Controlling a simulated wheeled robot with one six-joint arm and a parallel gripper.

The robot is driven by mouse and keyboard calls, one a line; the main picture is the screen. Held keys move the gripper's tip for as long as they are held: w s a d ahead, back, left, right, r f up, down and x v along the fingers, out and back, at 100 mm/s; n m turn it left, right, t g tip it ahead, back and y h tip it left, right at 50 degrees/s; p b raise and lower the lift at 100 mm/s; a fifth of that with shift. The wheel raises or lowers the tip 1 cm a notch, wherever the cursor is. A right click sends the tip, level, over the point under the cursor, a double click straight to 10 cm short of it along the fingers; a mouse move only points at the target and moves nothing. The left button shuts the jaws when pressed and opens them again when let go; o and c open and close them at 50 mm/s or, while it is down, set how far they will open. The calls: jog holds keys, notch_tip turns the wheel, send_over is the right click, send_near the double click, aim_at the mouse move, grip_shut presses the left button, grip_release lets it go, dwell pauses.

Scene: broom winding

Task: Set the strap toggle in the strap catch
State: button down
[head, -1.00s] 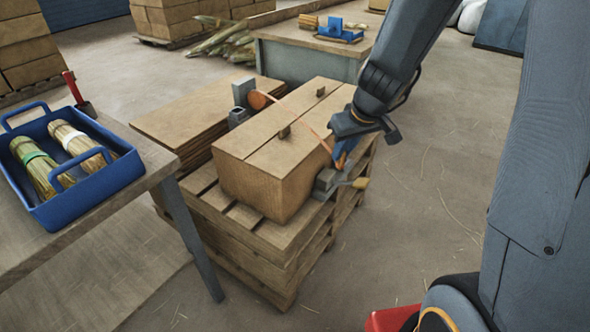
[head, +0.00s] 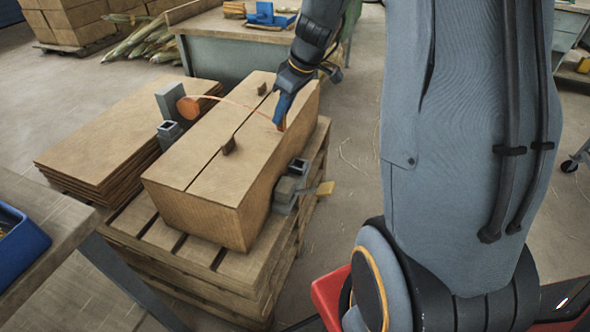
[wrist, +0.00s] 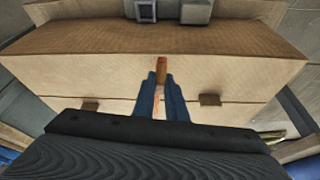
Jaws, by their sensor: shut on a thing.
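My gripper (head: 281,122) is shut on the strap toggle, an orange-brown peg (wrist: 161,70) that sticks out past the blue fingertips in the wrist view. In the head view the fingers point down at the box's right edge, and the toggle is mostly hidden. The orange strap (head: 236,103) arches from a round orange reel (head: 188,107) across the box top to my gripper. The strap catch (head: 286,190), a grey block, stands low beside the box's right side, below and apart from my gripper. It shows at the top of the wrist view (wrist: 195,11).
The cardboard box (head: 200,210) sits on a wooden pallet (head: 190,265), with two small brown tabs on top. Flat boards (head: 110,140) lie left of the box. Floor to the right is open.

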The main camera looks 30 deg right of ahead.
jog(key=w+d+n, duration=0.1)
jog(key=d+n, duration=0.1)
jog(key=d, duration=0.4)
jog(key=shift+y, duration=0.3)
jog(key=shift+a+f+b, duration=0.15)
jog(key=shift+f+b, duration=0.45)
jog(key=shift+f, duration=3.8)
jog(key=shift+a+f+b, duration=0.1)
jog(key=shift+f+b, duration=0.45)
jog(key=shift+f, duration=3.85)
jog(key=shift+f+b, duration=0.2)
jog(key=shift+b, duration=0.1)
jog(key=c, duration=1.8)
grip_release()
jog(key=shift+r, duration=0.15)
